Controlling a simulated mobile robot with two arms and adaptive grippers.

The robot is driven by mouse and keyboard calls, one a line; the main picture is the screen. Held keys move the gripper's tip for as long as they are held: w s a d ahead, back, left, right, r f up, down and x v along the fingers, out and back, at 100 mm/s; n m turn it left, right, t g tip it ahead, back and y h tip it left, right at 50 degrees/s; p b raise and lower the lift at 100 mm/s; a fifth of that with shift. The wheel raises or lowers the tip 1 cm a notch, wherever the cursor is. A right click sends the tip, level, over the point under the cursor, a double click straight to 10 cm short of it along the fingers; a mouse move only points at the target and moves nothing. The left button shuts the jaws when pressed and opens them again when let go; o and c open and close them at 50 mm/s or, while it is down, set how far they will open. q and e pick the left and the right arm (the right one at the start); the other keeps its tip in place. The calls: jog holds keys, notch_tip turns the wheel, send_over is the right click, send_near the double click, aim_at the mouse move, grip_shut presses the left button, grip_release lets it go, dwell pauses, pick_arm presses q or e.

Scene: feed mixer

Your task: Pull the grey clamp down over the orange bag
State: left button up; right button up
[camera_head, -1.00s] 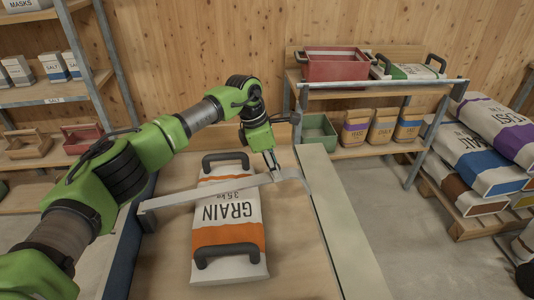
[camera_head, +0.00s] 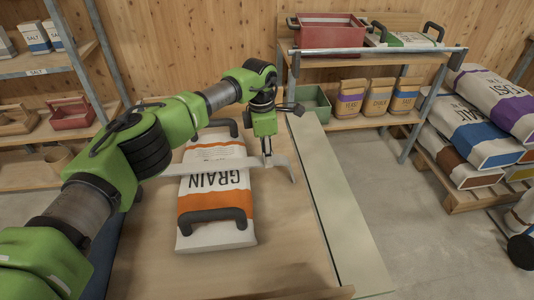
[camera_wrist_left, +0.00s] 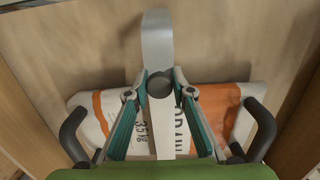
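The grey clamp (camera_head: 280,162) is a long flat bar with a bent right end, lying crosswise over the bag; my arm hides its left part. The orange bag (camera_head: 214,198) is white with orange bands, black handles and the word GRAIN, flat on the wooden table. My left gripper (camera_head: 267,160) is right of the bag, pointing down, shut on the clamp. In the left wrist view its fingertips (camera_wrist_left: 160,84) close on a round grey knob on the clamp (camera_wrist_left: 157,42). Whether the bar touches the bag I cannot tell. My right gripper is not in view.
The wooden table (camera_head: 285,255) has clear room in front of the bag. A pale green strip (camera_head: 335,210) runs along its right side. A shelf with a red crate (camera_head: 328,33) stands behind, and stacked sacks (camera_head: 475,130) lie on a pallet at right.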

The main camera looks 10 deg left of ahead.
pick_arm(q)
jog(key=shift+o, duration=1.3)
jog(key=shift+s+f, duration=0.1)
jog(key=shift+f, duration=0.3)
notch_tip(320, 180, up, 12)
jog(key=shift+a, duration=0.35)
